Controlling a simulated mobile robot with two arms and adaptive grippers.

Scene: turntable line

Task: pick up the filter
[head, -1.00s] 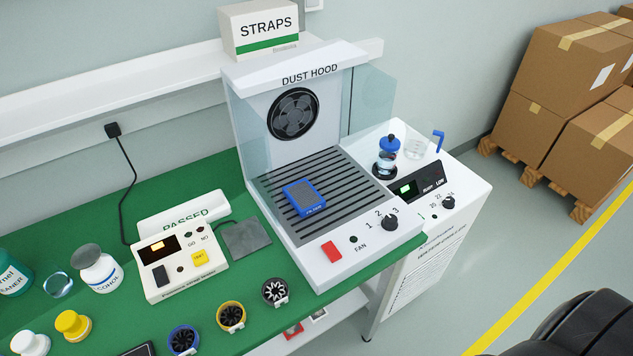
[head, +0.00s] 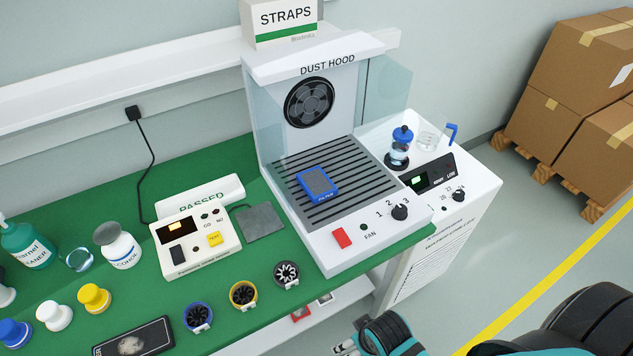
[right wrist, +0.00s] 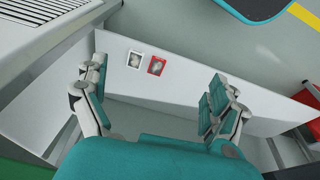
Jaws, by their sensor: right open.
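The filter (head: 318,184) is a flat blue-framed block with a grey mesh top. It lies on the slotted grille of the dust hood (head: 352,243), between the clear side panels. My right gripper (head: 346,347) shows partly at the bottom edge of the head view, in front of the bench and well short of the filter. In the right wrist view my right gripper (right wrist: 153,92) has its two fingers wide apart with nothing between them. The filter is not seen in that view. My left gripper is not in view.
A tester box (head: 196,243), grey pad (head: 260,222) and several small fans and bottles stand on the green bench (head: 241,326). A scale unit (head: 470,205) with glassware is right of the hood. A lower shelf (right wrist: 190,100) holds two small cards. Cartons (head: 570,75) stand at right.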

